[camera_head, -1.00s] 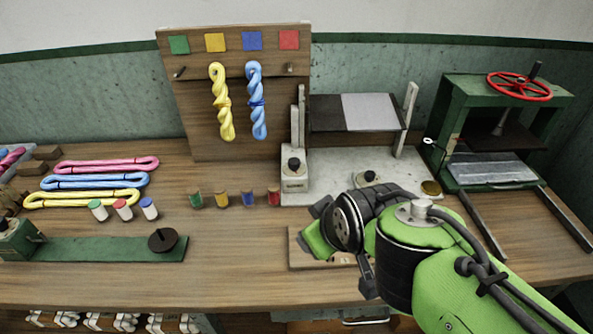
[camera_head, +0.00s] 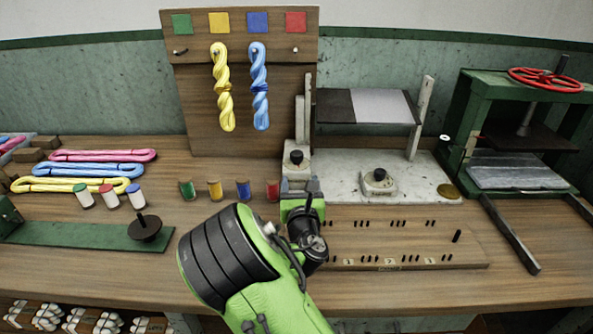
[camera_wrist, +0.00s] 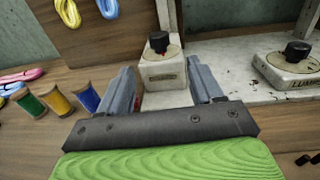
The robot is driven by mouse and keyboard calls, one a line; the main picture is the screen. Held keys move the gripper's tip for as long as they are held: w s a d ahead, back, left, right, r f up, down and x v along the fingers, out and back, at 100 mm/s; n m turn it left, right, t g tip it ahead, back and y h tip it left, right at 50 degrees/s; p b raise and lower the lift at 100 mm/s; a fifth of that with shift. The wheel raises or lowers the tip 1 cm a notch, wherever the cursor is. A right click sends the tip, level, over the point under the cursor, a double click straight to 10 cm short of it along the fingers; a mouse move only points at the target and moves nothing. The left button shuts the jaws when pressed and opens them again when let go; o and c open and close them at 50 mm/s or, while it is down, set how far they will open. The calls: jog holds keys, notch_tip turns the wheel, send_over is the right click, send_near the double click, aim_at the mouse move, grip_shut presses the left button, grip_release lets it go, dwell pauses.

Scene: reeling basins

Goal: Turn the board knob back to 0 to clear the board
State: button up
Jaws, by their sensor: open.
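A black knob (camera_head: 296,157) stands on a small white block at the left end of the white stand (camera_head: 425,172); it also shows in the wrist view (camera_wrist: 159,42). A second black knob (camera_head: 379,175) is on a white housing farther right, and it also shows in the wrist view (camera_wrist: 298,52). A board (camera_head: 380,106), half dark and half light grey, is held above the stand. I cannot read which knob is the board knob or its setting. My gripper (camera_wrist: 163,88) is open and empty, its fingers pointing at the left block, the knob beyond them.
Blue (camera_head: 243,190) and red (camera_head: 273,189) spools stand just left of my gripper. A wooden peg board (camera_head: 440,240) lies in front of the stand. A green press (camera_head: 470,120) with a red wheel is at the right. Twisted skeins hang on the back panel (camera_head: 195,95).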

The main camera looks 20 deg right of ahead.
aim_at(297, 158)
jog(key=p+x, duration=0.1)
jog(key=x, duration=1.1)
jog(key=shift+a+r+p, duration=0.1)
jog(key=shift+p, duration=0.25)
jog(key=c, duration=1.1)
